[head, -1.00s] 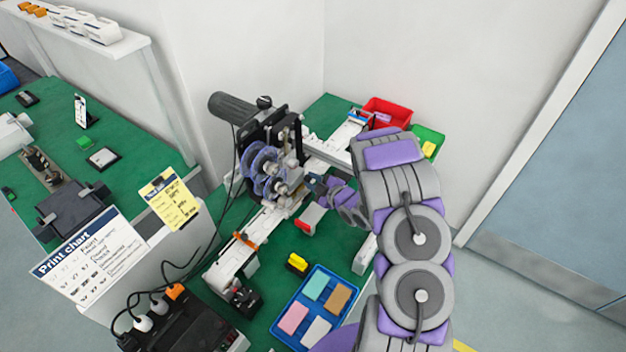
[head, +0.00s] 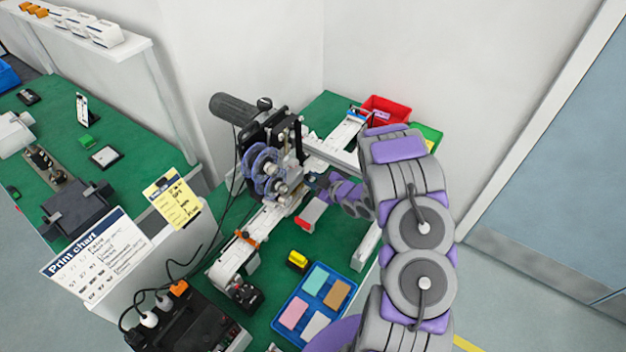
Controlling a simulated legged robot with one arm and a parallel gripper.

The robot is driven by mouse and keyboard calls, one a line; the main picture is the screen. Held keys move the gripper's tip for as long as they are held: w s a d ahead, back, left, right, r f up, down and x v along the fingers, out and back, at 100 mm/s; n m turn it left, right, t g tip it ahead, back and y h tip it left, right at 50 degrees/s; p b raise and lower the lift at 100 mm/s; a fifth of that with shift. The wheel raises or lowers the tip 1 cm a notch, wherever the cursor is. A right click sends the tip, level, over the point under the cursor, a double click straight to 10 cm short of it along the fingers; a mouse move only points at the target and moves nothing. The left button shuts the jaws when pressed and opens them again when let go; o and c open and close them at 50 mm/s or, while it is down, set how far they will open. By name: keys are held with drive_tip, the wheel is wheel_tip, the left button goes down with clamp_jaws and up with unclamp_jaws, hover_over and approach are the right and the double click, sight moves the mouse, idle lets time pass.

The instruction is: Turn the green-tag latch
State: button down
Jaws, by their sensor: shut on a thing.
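The coder machine (head: 265,150) stands on the green bench, with a dark motor, clear purple-tinted discs and a pale rail. My gripper (head: 312,181) is at the right side of the machine, low by the rail and the discs. It is shut on a small part of the machine there. The part is mostly hidden by the gripper and too small to make out. I cannot make out a green tag or which latch it marks. My grey and purple arm covers the right part of the bench.
A red bin (head: 388,108) and a green bin (head: 428,137) stand at the back right. A blue tray (head: 313,305) with coloured cards and a yellow-black block (head: 298,260) lie in front. A print chart (head: 92,255) and yellow note (head: 172,201) stand left.

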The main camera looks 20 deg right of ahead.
idle(0.5)
drive_tip(key=c, duration=0.9)
unclamp_jaws()
drive_tip(key=v, duration=1.7)
drive_tip(key=shift+s+r, duration=0.1)
drive_tip(key=shift+r, duration=0.05)
